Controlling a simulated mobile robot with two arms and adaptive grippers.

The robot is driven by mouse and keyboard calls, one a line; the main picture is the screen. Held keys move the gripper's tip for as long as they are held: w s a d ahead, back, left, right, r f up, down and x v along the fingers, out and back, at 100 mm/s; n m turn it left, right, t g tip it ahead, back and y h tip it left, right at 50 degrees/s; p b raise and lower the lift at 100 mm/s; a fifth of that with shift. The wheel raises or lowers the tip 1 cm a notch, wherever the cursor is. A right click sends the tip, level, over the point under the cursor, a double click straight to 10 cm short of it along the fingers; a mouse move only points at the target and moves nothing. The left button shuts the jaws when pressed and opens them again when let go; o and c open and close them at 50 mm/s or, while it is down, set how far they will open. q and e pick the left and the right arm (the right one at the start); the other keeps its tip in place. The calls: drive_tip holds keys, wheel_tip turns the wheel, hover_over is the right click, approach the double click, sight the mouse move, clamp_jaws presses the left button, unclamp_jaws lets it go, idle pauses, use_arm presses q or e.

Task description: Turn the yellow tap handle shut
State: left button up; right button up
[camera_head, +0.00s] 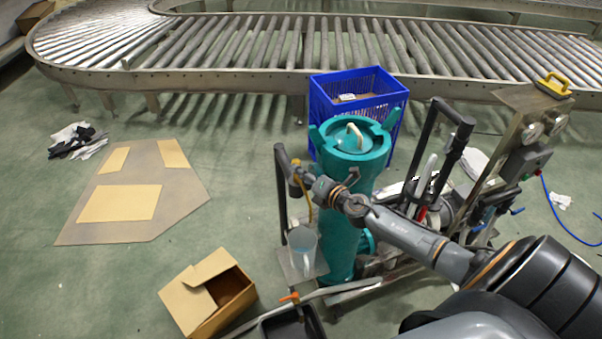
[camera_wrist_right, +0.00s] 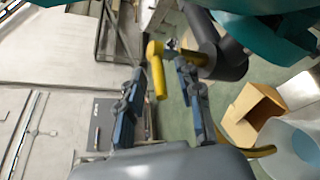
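The yellow tap handle (camera_wrist_right: 157,75) shows in the right wrist view, joined to a dark pipe (camera_wrist_right: 226,58). In the head view the yellow tap (camera_head: 295,166) is small, near the black upright pipe (camera_head: 281,190) left of the teal tank (camera_head: 352,170). My right gripper (camera_wrist_right: 160,95) is open; its two fingers stand on either side of the handle, with a visible gap to each. In the head view my right gripper (camera_head: 309,181) reaches in from the right, close to the tap, its fingertips hard to make out. My left gripper is not in view.
A pale jug (camera_head: 302,248) stands below the tap. A cardboard box (camera_head: 207,297) and a black bin (camera_head: 293,325) are in front. A blue crate (camera_head: 358,92) stands behind the tank, before the roller conveyor (camera_head: 300,50). The left floor is mostly clear around flattened cardboard (camera_head: 175,200).

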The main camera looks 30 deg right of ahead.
drive_tip(key=shift+w+a+f, duration=0.1)
drive_tip(key=shift+w, duration=0.25)
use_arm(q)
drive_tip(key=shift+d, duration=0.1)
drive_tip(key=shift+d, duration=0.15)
use_arm(e)
drive_tip(key=shift+c, duration=0.4)
clamp_jaws()
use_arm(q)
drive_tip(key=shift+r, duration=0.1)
